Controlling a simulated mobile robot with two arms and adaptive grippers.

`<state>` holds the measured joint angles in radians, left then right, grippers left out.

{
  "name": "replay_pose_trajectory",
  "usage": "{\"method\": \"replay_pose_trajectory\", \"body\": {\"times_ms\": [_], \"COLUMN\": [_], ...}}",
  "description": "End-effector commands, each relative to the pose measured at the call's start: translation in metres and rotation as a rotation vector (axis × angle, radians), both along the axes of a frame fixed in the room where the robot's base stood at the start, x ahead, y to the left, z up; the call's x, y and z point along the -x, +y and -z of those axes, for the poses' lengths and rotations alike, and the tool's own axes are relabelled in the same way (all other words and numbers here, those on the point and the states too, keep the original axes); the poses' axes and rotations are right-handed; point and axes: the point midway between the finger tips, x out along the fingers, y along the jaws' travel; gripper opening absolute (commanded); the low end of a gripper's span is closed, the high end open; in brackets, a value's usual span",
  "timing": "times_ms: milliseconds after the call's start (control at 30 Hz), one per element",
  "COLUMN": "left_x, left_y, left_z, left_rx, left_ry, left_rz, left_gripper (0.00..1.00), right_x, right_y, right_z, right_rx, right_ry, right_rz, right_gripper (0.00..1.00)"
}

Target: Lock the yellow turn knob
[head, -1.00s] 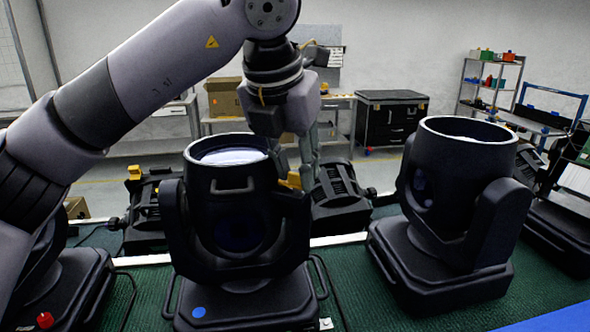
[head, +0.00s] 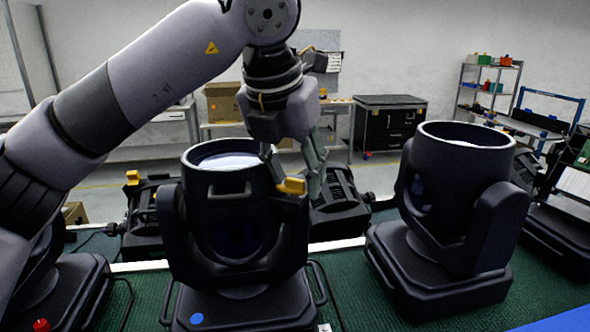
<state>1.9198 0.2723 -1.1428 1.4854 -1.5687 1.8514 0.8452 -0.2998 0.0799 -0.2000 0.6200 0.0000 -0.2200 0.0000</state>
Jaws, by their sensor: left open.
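The yellow turn knob (head: 292,186) sits on the upper right side of the near black moving-head light (head: 238,225), on top of its yoke arm. My left gripper (head: 292,182) reaches down from above, its fingers apart on either side of the knob. One finger is by the light's rim and the other stands to the right of the knob. I cannot tell whether either finger touches it. Another yellow knob (head: 132,177) shows on a light farther back at the left. My right gripper is not in view.
Another black light (head: 450,200) stands to the right on the green mat (head: 355,285). More lights stand behind and at the left edge, where a red knob (head: 41,325) shows. A black case (head: 389,123) and shelves (head: 487,85) are at the back.

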Motion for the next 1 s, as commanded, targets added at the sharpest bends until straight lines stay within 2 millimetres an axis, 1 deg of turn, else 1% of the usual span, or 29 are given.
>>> {"method": "replay_pose_trajectory", "body": {"times_ms": [167, 267, 500, 700, 800, 1000], "left_x": [0.0, 0.004, 0.017, 0.025, 0.027, 0.028], "left_y": [0.001, 0.002, 0.007, 0.01, 0.01, 0.011], "left_z": [-0.004, -0.012, -0.047, -0.068, -0.072, -0.074], "left_rx": [0.0, 0.0, 0.001, 0.0, -0.001, -0.002], "left_ry": [-0.002, -0.002, -0.003, -0.001, 0.0, 0.0], "left_rz": [-0.003, -0.003, -0.002, -0.001, 0.0, 0.001], "left_gripper": [0.45, 0.45, 0.45, 0.45, 0.45, 0.45], "right_x": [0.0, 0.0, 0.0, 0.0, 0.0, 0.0], "right_y": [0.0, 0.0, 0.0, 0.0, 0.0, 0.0], "right_z": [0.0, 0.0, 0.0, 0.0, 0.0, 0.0], "right_rx": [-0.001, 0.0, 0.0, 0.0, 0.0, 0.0], "right_ry": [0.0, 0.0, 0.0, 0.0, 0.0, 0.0], "right_rz": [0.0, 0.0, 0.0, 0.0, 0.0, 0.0], "right_gripper": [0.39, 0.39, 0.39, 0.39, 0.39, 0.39]}}
